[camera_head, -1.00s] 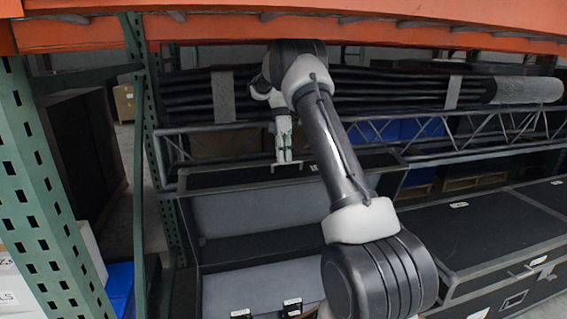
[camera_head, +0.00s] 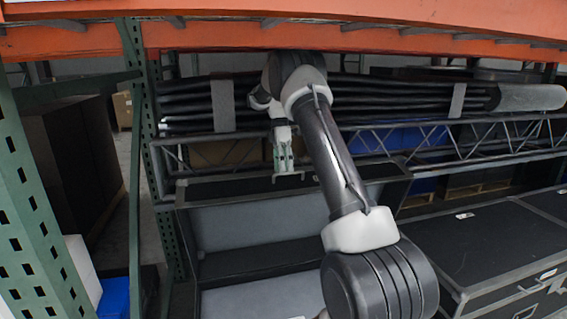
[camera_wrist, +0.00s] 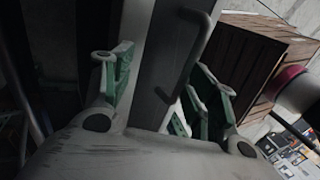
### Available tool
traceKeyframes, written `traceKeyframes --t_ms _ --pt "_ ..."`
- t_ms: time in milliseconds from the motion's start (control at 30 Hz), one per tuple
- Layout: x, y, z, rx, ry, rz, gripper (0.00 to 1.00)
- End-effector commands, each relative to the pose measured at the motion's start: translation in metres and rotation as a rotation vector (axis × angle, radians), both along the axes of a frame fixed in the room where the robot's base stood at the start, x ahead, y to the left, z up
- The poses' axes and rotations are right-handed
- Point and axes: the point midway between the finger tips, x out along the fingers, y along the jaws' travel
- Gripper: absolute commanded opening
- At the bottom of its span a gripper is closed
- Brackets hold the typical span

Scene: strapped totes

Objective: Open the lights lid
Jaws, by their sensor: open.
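A large black case (camera_head: 188,225) with grey lining stands in the middle of the head view. Its lid (camera_head: 255,228) is raised, grey inside facing me. My gripper (camera_head: 283,166) is at the lid's upper edge, pointing down, with green fingers. In the wrist view my gripper (camera_wrist: 160,90) is open, fingers apart. A dark bar handle (camera_wrist: 190,62) on a grey panel lies between and beyond the fingers. I cannot tell whether the fingers touch it. My arm hides part of the lid's right side and the case front.
An orange beam (camera_head: 350,38) crosses overhead. A green rack post (camera_head: 140,130) stands left of the case. Black rolled bundles (camera_head: 400,105) and a metal truss (camera_head: 450,140) lie behind. Another black case (camera_head: 485,240) is closed at right. A wooden crate (camera_wrist: 245,55) shows in the wrist view.

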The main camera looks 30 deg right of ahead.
Motion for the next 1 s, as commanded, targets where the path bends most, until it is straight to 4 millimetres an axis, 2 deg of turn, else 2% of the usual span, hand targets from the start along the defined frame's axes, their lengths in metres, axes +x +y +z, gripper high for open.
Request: traceKeyframes --t_ms 33,233,333,367,467,700,800,1000 --pt "-0.001 0.002 -0.009 0.006 0.008 -0.004 0.40" --pt "-0.001 0.001 -0.009 0.006 0.008 -0.002 0.41" --pt "0.001 0.001 -0.005 0.005 0.006 -0.002 0.32" --pt "0.002 0.001 -0.003 0.004 0.006 -0.002 0.32" --pt "0.007 -0.001 0.013 0.002 0.001 -0.001 0.32" --pt "0.024 -0.007 0.070 0.001 -0.004 -0.001 0.32" --pt "0.030 -0.008 0.088 0.000 -0.003 0.000 0.32" --pt "0.035 -0.010 0.109 0.000 -0.003 -0.001 0.32"
